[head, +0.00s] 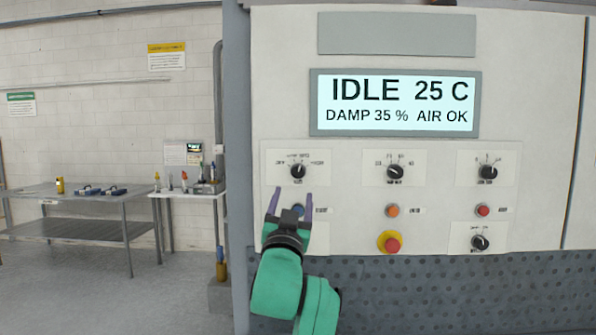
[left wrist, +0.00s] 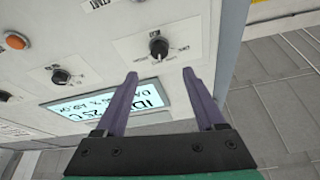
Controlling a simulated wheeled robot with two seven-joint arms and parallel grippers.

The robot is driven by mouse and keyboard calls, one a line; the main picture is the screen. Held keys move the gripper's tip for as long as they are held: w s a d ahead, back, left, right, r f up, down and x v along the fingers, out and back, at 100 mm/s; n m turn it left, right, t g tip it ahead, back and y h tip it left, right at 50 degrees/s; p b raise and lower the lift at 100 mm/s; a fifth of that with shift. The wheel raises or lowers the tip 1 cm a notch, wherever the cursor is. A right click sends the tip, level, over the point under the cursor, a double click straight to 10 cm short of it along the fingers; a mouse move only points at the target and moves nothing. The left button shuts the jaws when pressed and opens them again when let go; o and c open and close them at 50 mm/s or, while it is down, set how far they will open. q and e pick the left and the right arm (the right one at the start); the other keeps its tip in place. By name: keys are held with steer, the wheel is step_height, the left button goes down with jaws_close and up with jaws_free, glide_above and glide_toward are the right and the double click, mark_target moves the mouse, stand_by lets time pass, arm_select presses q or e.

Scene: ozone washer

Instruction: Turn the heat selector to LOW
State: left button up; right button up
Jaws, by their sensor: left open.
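The control panel (head: 350,215) carries several black knobs with small labels I mostly cannot read, so I cannot tell which is the heat selector. The upper-left knob (head: 298,171) has a white plate with marks around it. My left gripper (head: 292,195) is open and empty, its fingers pointing up just below that knob in the head view. In the left wrist view the same knob (left wrist: 158,46) lies beyond and between the open fingertips (left wrist: 160,76), apart from them. My right gripper is not in view.
A display (head: 394,103) reads IDLE 25 C. Other knobs are at upper middle (head: 394,171), upper right (head: 488,171) and lower right (head: 480,242). A blue button (head: 298,210) is behind the fingers; a red emergency button (head: 390,242) stands right. Steel tables (head: 85,205) are far left.

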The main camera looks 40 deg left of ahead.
mark_target(298, 173)
arm_select(q)
steer(key=p+x, duration=0.3)
steer(key=x, duration=0.5)
steer(key=shift+w+a+r, duration=0.15)
steer(key=shift+w+a, duration=0.05)
steer(key=shift+w, duration=0.1)
steer(key=shift+w+a+r+p, duration=0.1)
steer(key=shift+w+a+p, duration=0.1)
steer(key=shift+w+p, duration=0.15)
jaws_close()
